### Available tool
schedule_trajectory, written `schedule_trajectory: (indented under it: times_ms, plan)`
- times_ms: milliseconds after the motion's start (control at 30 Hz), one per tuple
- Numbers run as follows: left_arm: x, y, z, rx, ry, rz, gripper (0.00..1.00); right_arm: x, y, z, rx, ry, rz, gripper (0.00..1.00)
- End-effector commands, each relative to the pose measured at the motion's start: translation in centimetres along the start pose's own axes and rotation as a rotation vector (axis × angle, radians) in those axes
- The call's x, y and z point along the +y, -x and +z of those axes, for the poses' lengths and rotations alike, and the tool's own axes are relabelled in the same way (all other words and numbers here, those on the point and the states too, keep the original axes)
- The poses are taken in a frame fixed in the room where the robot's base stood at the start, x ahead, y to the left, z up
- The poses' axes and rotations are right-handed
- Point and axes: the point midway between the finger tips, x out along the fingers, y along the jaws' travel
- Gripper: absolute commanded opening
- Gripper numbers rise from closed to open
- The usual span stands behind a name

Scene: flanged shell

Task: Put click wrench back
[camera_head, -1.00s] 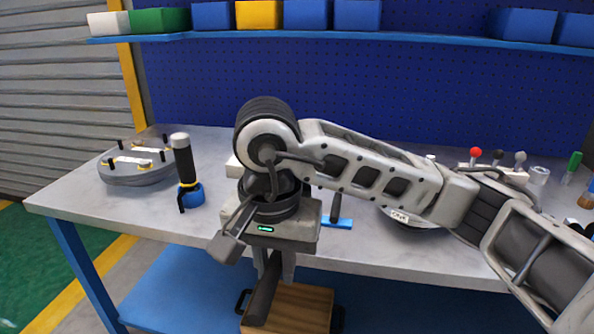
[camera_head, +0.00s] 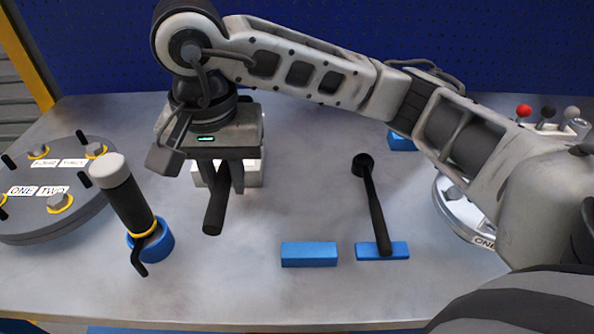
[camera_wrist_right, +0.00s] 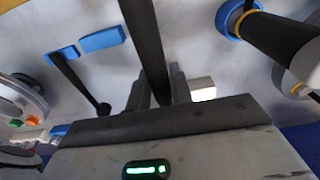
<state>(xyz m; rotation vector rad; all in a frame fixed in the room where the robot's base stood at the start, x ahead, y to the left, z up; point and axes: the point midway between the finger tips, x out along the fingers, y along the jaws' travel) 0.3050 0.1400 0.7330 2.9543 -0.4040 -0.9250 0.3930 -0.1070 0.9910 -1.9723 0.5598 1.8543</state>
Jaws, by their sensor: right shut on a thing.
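My right gripper (camera_head: 222,172) is shut on a dark bar-like tool, which I take to be the click wrench (camera_head: 214,208). It holds the tool above the table, with the near end pointing toward me; its far end is hidden behind the gripper. In the right wrist view the dark bar (camera_wrist_right: 146,40) runs up from between the fingers (camera_wrist_right: 160,88). A bare blue block (camera_head: 309,255) lies on the table to the right of the held tool. Another dark tool with a round head (camera_head: 375,208) rests on a second blue block (camera_head: 395,252). My left gripper is not in view.
A black-handled tool with a white cap (camera_head: 130,205) stands in a blue ring holder (camera_head: 163,240) at left. A grey flanged disc (camera_head: 60,220) lies farther left. A white block (camera_head: 250,175) sits behind the gripper. Another disc (camera_head: 455,210) is partly behind my arm. The table's middle is clear.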

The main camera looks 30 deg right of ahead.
Motion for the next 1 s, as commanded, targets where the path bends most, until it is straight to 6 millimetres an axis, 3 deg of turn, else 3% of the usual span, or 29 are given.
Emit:
schedule_trajectory:
  times_ms: [300, 433, 600, 867, 1000]
  plan:
    - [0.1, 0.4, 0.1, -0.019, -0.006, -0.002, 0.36, 6.9, -3.2, -2.9, 0.002, -0.008, 0.005, 0.00]
    - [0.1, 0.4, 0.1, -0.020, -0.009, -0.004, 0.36, 8.7, -5.7, -3.5, 0.001, -0.004, 0.006, 0.00]
    - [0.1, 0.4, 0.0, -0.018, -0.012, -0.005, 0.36, 10.2, -7.8, -4.2, 0.003, -0.002, 0.002, 0.00]
    - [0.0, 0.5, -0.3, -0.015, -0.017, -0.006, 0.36, 11.6, -9.6, -4.7, 0.003, -0.004, 0.003, 0.00]
    - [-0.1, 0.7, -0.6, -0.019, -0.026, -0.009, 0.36, 11.3, -11.5, -4.5, 0.001, 0.000, 0.001, 0.00]
